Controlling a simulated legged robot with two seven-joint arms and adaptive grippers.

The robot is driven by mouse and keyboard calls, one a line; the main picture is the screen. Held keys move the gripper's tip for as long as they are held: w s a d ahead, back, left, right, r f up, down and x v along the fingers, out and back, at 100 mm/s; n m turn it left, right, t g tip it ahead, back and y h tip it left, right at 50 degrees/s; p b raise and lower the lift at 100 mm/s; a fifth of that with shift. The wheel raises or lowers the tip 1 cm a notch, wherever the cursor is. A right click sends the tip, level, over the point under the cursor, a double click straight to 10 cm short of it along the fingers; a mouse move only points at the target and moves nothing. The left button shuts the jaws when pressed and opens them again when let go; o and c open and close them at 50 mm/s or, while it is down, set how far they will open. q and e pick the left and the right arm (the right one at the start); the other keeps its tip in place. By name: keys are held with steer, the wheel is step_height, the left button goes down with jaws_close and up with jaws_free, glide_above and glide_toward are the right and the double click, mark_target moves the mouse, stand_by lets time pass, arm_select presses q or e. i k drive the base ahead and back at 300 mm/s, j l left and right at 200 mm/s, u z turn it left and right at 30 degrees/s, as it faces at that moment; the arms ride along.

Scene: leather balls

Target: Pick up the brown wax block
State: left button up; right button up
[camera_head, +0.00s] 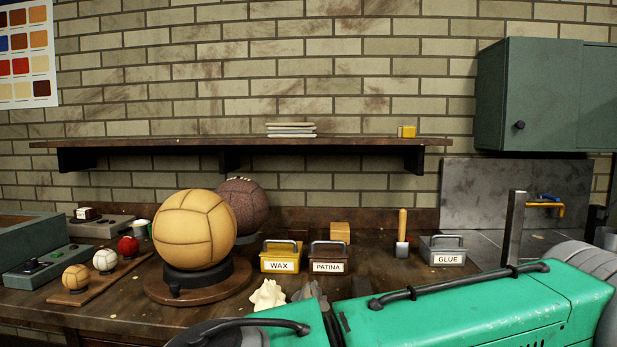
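A light brown, squarish block (340,232) stands on the back of the wooden workbench (120,297), behind the lidded PATINA box (329,258). A darker, reddish-brown block (298,238) shows to its left against the dark backboard, partly hidden by the WAX box (281,257). I cannot tell for sure which of the two is the brown wax block. Neither of my grippers shows in the head view.
A large tan ball (195,230) sits on a round stand at left, with a dark ball (242,204) behind. Crumpled cloths (268,294) lie in front of the boxes. A wooden-handled tool (402,233) and GLUE box (443,251) stand right. A shelf (220,141) hangs above.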

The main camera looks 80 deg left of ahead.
mark_target(86, 213)
steer(key=u, duration=3.1)
